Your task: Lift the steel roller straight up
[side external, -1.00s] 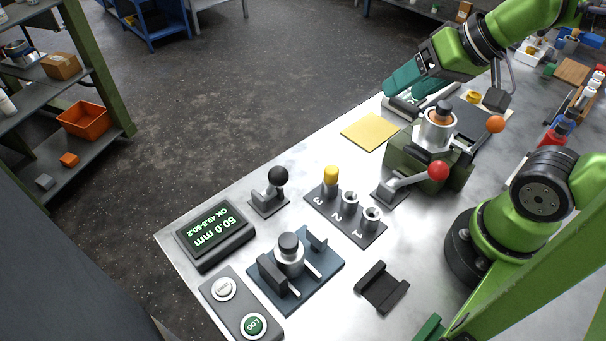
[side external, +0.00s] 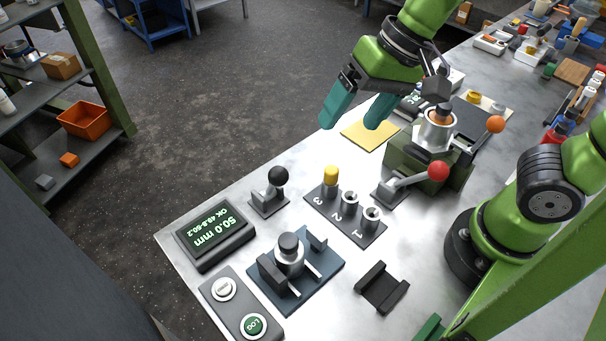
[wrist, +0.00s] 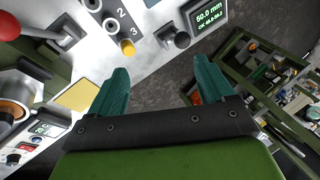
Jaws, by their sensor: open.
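A steel roller (side external: 289,262) with a dark knob on top stands upright in the blue gauge fixture (side external: 322,279), between its dark jaws, in the side view. A second steel cylinder (side external: 437,135) with an orange band and a dark knob sits in the green clamp block at the right. My gripper (side external: 349,119) has teal fingers, apart and empty, pointing down above the back edge of the table. It is well away from the roller in the gauge. The wrist view also shows my gripper's open fingers (wrist: 160,72) with nothing between them.
A display (side external: 215,236) reads 50.0 mm. A black-knobbed lever (side external: 278,177), a numbered rack (side external: 345,216) with a yellow peg at 3 and a red-knobbed lever (side external: 437,171) stand near the gauge. A yellow pad (side external: 368,134) and a black cradle (side external: 382,288) lie on the table.

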